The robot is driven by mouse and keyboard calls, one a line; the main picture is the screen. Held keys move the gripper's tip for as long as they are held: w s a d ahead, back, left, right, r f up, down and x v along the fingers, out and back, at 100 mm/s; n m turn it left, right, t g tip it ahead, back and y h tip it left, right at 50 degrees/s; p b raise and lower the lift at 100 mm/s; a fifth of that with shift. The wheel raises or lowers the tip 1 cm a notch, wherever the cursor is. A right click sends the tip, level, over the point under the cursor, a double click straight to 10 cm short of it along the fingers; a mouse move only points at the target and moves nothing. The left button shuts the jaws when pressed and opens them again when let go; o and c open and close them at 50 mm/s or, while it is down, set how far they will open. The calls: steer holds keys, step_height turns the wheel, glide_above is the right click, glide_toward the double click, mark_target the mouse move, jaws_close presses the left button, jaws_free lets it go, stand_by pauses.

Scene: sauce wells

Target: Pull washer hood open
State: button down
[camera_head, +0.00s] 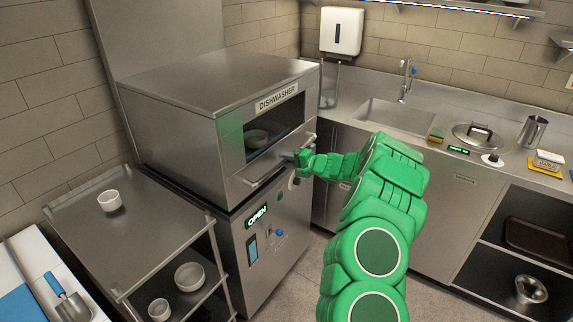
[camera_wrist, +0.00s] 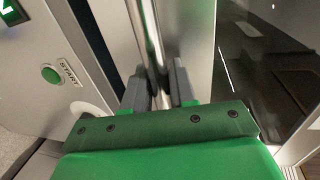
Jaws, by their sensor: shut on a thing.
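The steel dishwasher hood (camera_head: 205,100) has a "DISHWASHER" label and a dark front window. It sits down on the dishwasher's lower cabinet (camera_head: 262,262), whose green display reads "OPEN". A bar handle (camera_head: 262,178) runs along the hood's lower front edge. My gripper (camera_head: 288,157) is at the right part of this handle. In the wrist view the handle bar (camera_wrist: 150,40) runs between the two grey fingers of my gripper (camera_wrist: 160,88), which are shut on it. A bowl (camera_head: 256,138) shows behind the window.
A steel rack (camera_head: 150,205) with white bowls stands at the left front. A green START button (camera_wrist: 51,74) shows in the wrist view. Floor is free before the cabinet.

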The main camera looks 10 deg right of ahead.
step_height(320, 180, up, 31)
steer(key=shift+f, duration=0.2)
steer(key=c, duration=1)
jaws_free()
steer(key=shift+c, duration=0.2)
steer(key=v, duration=0.7)
steer(key=shift+s+d, duration=0.25)
steer(key=shift+s, duration=0.05)
